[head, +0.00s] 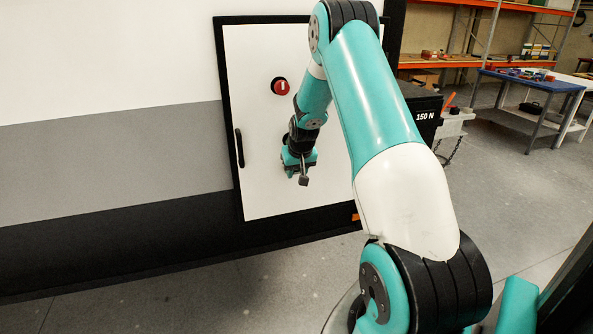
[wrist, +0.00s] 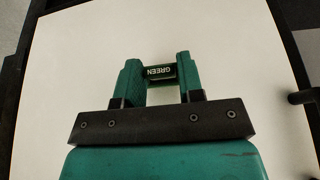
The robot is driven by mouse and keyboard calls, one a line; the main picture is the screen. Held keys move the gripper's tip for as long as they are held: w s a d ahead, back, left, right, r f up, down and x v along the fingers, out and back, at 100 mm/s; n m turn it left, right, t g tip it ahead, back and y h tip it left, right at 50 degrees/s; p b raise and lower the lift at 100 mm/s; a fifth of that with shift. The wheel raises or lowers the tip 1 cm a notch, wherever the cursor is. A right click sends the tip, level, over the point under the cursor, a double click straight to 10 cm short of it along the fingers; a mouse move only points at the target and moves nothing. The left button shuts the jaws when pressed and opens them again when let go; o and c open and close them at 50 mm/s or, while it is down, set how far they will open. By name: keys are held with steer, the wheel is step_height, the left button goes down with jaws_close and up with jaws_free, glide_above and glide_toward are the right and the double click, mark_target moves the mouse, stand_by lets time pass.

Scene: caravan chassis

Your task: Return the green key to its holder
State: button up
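My gripper (head: 299,168) is in front of the white panel door. In the wrist view my gripper (wrist: 158,76) has its two green fingers on either side of a small dark key piece (wrist: 160,72). The piece reads "GREEN" upside down and spans the gap, so the gripper is shut on it. In the head view a small greyish part shows at the gripper tip, too small to identify. I cannot make out a key holder in either view.
The white door (head: 260,160) has a black frame, a red round knob (head: 281,87) with a white mark, and a black handle (head: 239,148) at its left. A black box marked "150 N" (head: 424,110) is at the right. Shelves and a blue table (head: 530,82) stand farther back.

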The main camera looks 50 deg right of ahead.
steer(key=c, duration=0.5)
steer(key=shift+s, duration=0.1)
steer(key=shift+s+a+r+p, duration=0.1)
steer(key=shift+s+a+r, duration=0.35)
steer(key=shift+s, duration=0.35)
steer(key=shift+s+a+r+p, duration=0.1)
steer(key=shift+s+a+r, duration=0.2)
steer(key=shift+s+a, duration=0.45)
steer(key=shift+s+a+r+p, duration=0.1)
steer(key=shift+s+a+r, duration=0.25)
steer(key=shift+s, duration=0.55)
